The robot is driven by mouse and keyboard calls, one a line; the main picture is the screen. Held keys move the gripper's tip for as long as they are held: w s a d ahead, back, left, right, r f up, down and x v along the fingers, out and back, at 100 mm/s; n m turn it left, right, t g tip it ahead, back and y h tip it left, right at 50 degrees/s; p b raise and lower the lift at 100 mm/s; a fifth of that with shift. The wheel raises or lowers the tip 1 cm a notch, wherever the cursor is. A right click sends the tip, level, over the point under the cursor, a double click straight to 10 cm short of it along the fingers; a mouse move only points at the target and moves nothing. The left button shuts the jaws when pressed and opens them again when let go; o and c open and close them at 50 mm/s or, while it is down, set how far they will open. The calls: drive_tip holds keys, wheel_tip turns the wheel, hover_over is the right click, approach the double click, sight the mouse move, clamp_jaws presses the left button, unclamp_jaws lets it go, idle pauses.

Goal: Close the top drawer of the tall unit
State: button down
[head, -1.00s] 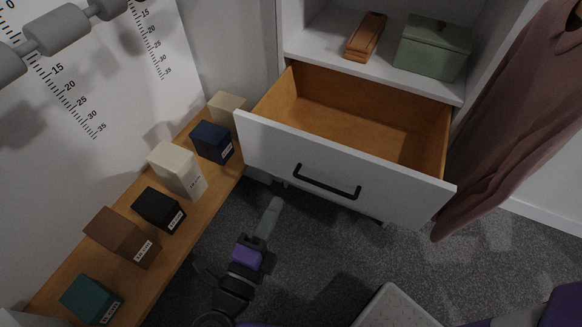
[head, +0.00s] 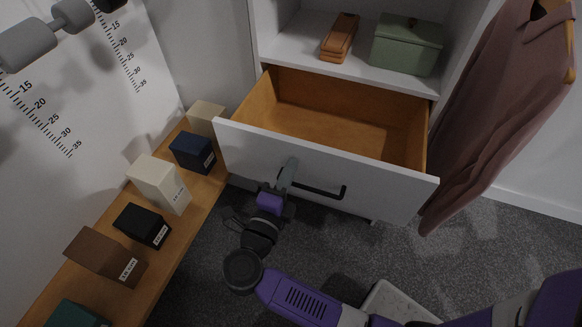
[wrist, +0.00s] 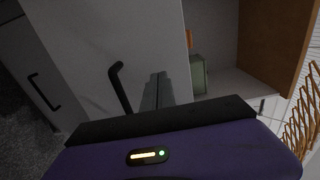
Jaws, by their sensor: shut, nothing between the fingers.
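The top drawer (head: 385,186) of the tall unit stands pulled out and looks empty, with a white front and wooden inner sides. Its black bar handle (head: 325,193) is on the front face. My gripper (head: 290,165) is shut and empty, in front of the drawer's face at the handle's left end, which it partly hides. In the wrist view the fingers (wrist: 157,88) point at the white front beside the handle (wrist: 118,88). Whether they touch the front I cannot tell.
An orange-brown case (head: 340,37) and a green lidded box (head: 406,45) stand on the shelf above. A wooden bench (head: 203,191) with several labelled boxes runs along the left. A mauve garment (head: 490,110) hangs at the right, close to the drawer's corner.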

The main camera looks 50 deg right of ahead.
drive_tip(key=shift+w+d, duration=0.15)
drive_tip(key=shift+d, duration=0.25)
drive_tip(key=p+x, duration=0.3)
drive_tip(key=x, duration=2.1)
drive_tip(key=shift+d, duration=0.2)
drive_tip(key=shift+a, duration=0.1)
